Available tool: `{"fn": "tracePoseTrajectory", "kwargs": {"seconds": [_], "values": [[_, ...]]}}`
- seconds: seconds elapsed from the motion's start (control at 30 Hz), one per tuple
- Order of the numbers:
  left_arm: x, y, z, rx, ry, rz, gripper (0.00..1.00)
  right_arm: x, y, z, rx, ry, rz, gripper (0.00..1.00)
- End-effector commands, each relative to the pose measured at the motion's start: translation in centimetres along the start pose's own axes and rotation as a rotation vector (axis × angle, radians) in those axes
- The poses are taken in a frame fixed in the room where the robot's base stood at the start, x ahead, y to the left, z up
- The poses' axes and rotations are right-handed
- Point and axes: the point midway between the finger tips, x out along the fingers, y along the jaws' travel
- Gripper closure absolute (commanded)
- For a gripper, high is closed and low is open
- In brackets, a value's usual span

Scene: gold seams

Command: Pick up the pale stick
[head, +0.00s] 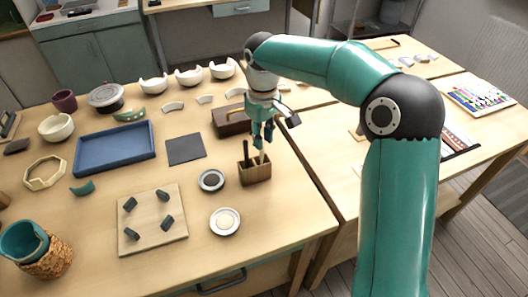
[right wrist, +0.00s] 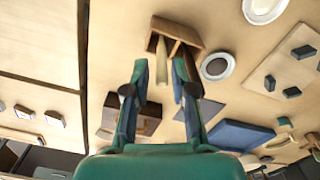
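The pale stick (head: 262,157) stands in a small wooden holder (head: 256,174) near the table's right edge. A dark stick (head: 246,149) stands beside it in the same holder. My right gripper (head: 264,138) points down just above the holder. In the right wrist view its fingers (right wrist: 160,68) are apart, with the pale stick (right wrist: 161,58) showing between them and the holder (right wrist: 180,31) beyond. I cannot tell whether either finger touches it. The dark stick is partly hidden by a finger there. My left gripper is not in view.
Close to the holder are a brown box (head: 232,122), a dark square mat (head: 185,149) and two small dishes (head: 211,181) (head: 225,221). A wooden board (head: 152,232) with dark pieces and a blue tray (head: 115,148) lie to the left. A second table (head: 330,135) is at the right.

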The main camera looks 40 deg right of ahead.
Motion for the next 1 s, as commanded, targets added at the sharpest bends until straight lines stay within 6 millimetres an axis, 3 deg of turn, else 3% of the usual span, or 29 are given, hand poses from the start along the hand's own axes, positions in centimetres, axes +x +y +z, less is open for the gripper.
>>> {"fn": "tracePoseTrajectory", "kwargs": {"seconds": [0.4,0.67,0.83,1.0], "values": [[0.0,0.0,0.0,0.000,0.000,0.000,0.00,4.8,-0.3,-0.3,-0.001,-0.004,0.000,0.75],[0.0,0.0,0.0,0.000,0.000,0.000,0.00,5.1,-0.3,-0.3,-0.001,-0.001,0.000,0.75],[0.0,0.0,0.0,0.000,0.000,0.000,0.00,5.1,-0.3,-0.3,-0.001,-0.001,0.000,1.00],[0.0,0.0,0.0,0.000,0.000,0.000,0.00,5.1,-0.3,-0.3,-0.001,-0.001,0.000,1.00]]}}
